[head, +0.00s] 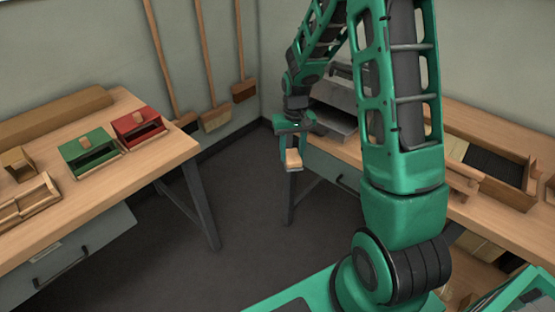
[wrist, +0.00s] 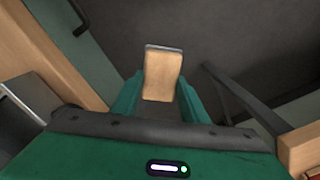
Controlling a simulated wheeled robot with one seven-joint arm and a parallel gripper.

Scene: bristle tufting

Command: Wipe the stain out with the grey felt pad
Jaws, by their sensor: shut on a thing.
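My gripper (head: 292,149) hangs over the dark floor, just off the left end of the right bench. It is shut on a pale wooden block (head: 293,160), which points downward. In the wrist view the block (wrist: 162,76) sits between the two green fingers, with a thin grey edge (wrist: 164,47) at its far end. This edge may be the grey felt pad, but it is too small to be sure. I cannot make out a stain in either view.
The right bench (head: 490,226) carries a grey metal piece (head: 333,121) and a wooden tray (head: 507,192). The left bench (head: 150,167) holds a green box (head: 88,152), a red box (head: 137,127) and wooden pieces. Brooms lean on the back wall. The floor between is clear.

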